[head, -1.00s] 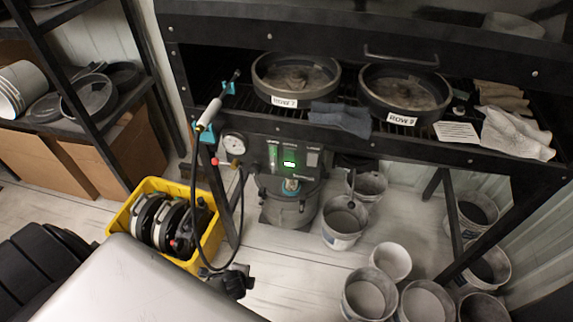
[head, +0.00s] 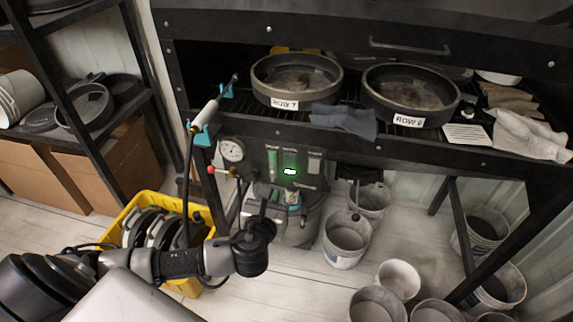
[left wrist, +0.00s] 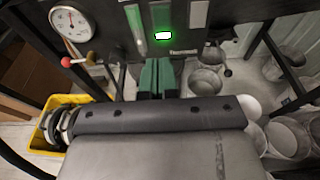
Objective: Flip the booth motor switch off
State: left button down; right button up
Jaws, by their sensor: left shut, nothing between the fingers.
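A dark control panel (head: 298,168) with a lit green display sits under the front rail of the black bench. A pale upright plate (head: 314,163), which may be the motor switch, is right of the display. It also shows at the top of the left wrist view (left wrist: 199,14). I cannot read the labels or tell the switch's position. My right gripper is not in view.
A pressure gauge (head: 232,150) and a red knob (head: 211,170) are left of the panel. A hose hangs beside them. Two round pans (head: 297,80) (head: 410,95) sit on the bench. A yellow crate (head: 128,212) and several buckets (head: 347,240) stand on the floor.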

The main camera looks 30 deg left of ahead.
aim_at(288, 159)
pick_arm(q)
jog(key=shift+w, duration=0.1)
jog(key=x, duration=0.8)
jog(key=r+x, duration=0.1)
jog(key=x, duration=0.3)
jog(key=shift+w+a+f, duration=0.1)
jog(key=shift+w, duration=0.2)
jog(key=shift+w+a, duration=0.15)
jog(key=shift+w, duration=0.45)
jog(key=shift+w+r+p, duration=0.3)
jog(key=shift+p, duration=0.35)
jog(key=shift+f, duration=0.2)
jog(key=shift+s+a, duration=0.1)
